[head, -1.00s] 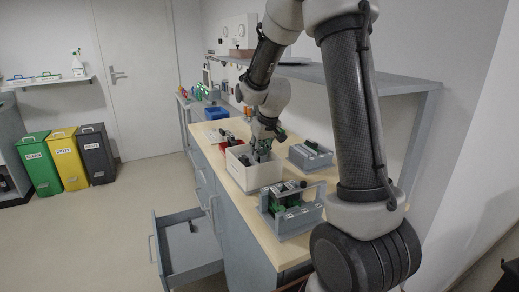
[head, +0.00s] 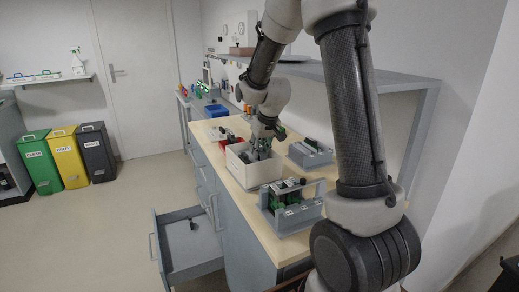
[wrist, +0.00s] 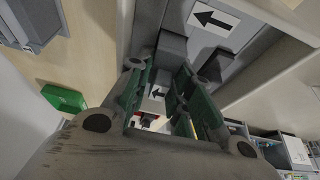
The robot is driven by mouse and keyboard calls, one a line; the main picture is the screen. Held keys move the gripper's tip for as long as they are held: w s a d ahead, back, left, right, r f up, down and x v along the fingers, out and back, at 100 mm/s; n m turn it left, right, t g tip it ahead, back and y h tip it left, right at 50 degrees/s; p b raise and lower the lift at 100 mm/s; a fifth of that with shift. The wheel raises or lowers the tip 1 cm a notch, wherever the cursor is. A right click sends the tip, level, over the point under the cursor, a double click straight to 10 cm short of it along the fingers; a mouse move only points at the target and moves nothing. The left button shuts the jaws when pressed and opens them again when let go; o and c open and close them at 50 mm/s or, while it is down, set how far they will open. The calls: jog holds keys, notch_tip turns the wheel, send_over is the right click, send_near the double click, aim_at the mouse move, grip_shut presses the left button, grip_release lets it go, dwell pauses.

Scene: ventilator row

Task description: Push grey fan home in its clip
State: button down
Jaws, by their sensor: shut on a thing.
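My gripper (head: 262,150) points down into the white open box (head: 236,168) on the bench. In the wrist view my gripper (wrist: 163,85) has green-padded fingers closed around a grey piece (wrist: 172,48) at their tips, which I take to be the grey fan. A larger arrow label (wrist: 214,19) lies on a grey surface beyond. My fingers and the box wall hide most of the held piece and the clip, so I cannot tell how the fan sits in it.
A grey holder with green parts (head: 292,216) stands on the bench in front, and another grey holder (head: 312,157) stands at right. A shelf (head: 345,76) overhangs the bench. A drawer (head: 188,252) stands open at left. A blue tray (head: 215,110) is farther back.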

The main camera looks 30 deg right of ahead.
jog(key=shift+s+f, duration=0.3)
jog(key=shift+f, duration=0.1)
jog(key=c, duration=1.2)
grip_release()
jog(key=shift+w+f, duration=0.1)
notch_tip(320, 180, up, 2)
jog(key=shift+w+r, duration=0.2)
jog(key=shift+r, duration=2.6)
